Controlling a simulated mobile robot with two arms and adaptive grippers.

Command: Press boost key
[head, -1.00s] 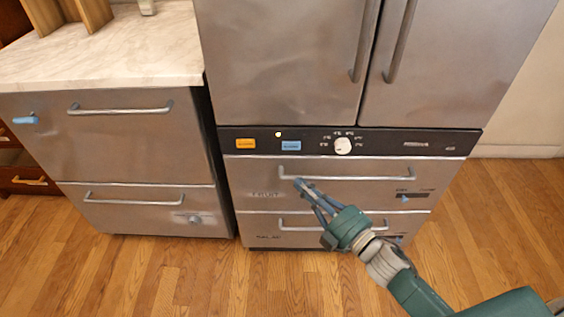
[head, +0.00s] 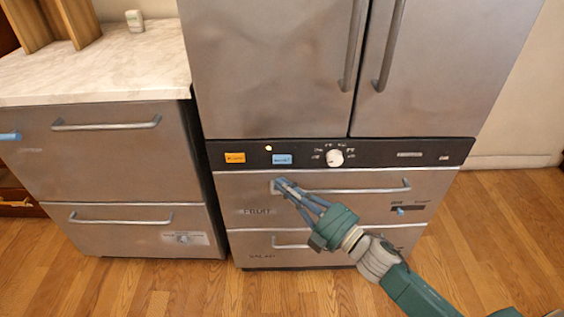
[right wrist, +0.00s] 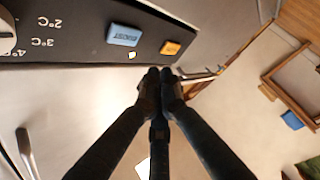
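The boost key is a blue rectangular key (head: 282,159) on the black control strip of the steel fridge. In the right wrist view the boost key (right wrist: 123,35) shows upside down with its lettering, left of an orange key (right wrist: 171,47). My right gripper (head: 279,184) points up and left, its tips a little below the boost key, in front of the top drawer. In the right wrist view my right gripper (right wrist: 161,74) has its fingertips together with nothing between them. The tips appear apart from the key. My left gripper is out of view.
The orange key (head: 235,158), a small pale lamp (head: 268,148) and a white dial (head: 334,158) share the strip. The top drawer's handle (head: 355,189) runs beside my gripper. A marble-topped cabinet (head: 95,85) stands left. Wooden floor is free in front.

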